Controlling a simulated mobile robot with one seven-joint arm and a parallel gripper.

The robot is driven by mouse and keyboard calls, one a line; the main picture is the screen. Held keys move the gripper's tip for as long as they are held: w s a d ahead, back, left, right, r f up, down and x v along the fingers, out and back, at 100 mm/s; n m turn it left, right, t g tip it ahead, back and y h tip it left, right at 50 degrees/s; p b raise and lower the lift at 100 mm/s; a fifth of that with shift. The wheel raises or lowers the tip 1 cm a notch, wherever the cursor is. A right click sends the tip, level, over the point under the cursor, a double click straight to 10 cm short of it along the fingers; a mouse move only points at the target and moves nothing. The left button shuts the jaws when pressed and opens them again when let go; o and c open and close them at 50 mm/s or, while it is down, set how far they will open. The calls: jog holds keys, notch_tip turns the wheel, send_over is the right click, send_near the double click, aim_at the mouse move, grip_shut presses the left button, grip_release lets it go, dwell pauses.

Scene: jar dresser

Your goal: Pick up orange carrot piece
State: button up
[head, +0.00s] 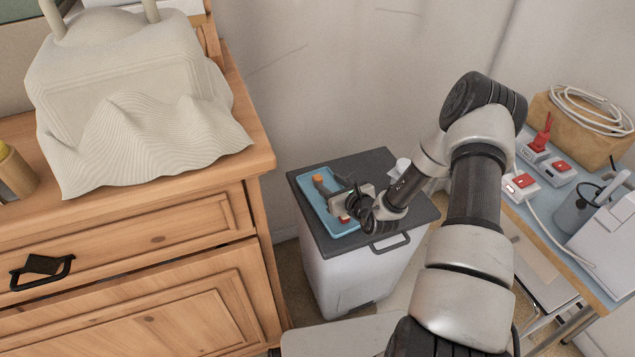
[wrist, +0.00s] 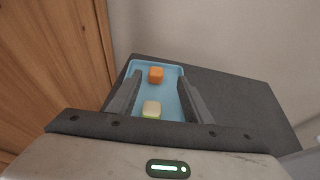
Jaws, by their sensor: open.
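The orange carrot piece (wrist: 155,74) is a small orange block in the far end of the blue tray (wrist: 175,101). It also shows in the head view (head: 318,179), at the tray's upper left. My gripper (wrist: 158,82) is open above the tray (head: 333,213), with its fingers on either side in the wrist view. The carrot piece lies ahead of the fingers, and nothing is held. A pale block with a yellow-green lower part (wrist: 151,109) lies nearer, between the fingers. In the head view my gripper (head: 341,194) hides part of the tray.
The tray sits on the dark lid of a white bin (head: 345,279). A wooden dresser (head: 150,225) with a cloth-covered object (head: 140,110) stands close on the left. A wall is behind. A table (head: 560,225) with power strips and a cable is on the right.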

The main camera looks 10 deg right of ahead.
aim_at(320, 179)
jog(key=shift+w+a+f, duration=0.2)
jog(key=shift+w+f, duration=0.1)
jog(key=shift+w, duration=0.35)
jog(key=x, duration=0.1)
jog(key=b+x, duration=0.1)
jog(key=x, duration=0.2)
jog(key=shift+s+a+f+b, duration=0.15)
jog(key=shift+a+f+b, duration=0.15)
jog(key=shift+f, duration=0.05)
jog(key=shift+w+a+f, duration=0.15)
jog(key=shift+w, duration=0.4)
jog(key=c, duration=1.1)
